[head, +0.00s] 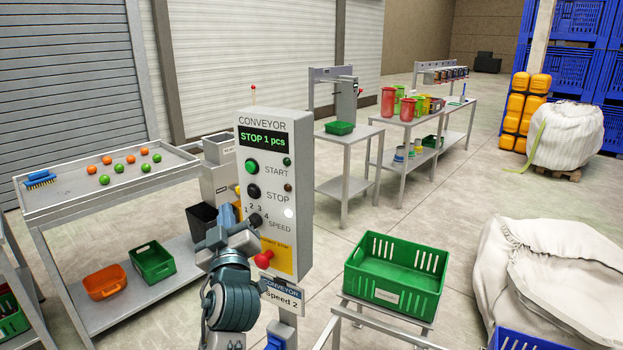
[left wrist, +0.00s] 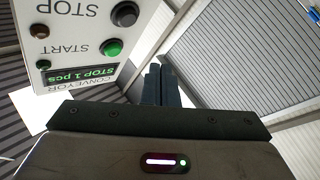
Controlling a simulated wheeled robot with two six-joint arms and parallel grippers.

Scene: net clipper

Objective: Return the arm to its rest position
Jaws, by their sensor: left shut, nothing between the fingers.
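My left arm reaches up from the bottom of the head view, and my left gripper (head: 226,214) is in front of the lower left side of the conveyor control box (head: 300,165). In the left wrist view the left gripper (left wrist: 161,72) has its fingers together with nothing between them. The box, seen upside down there (left wrist: 80,50), is beside the fingers. Its display reads "STOP 1 pcs". It has a green START button, a black STOP button, a speed knob and a red emergency button. My right gripper is not in view.
A tray table (head: 110,205) with orange and green balls and a blue brush stands at left. A green crate (head: 396,272) on a stand is at right of the box. Open floor (head: 440,215) lies between.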

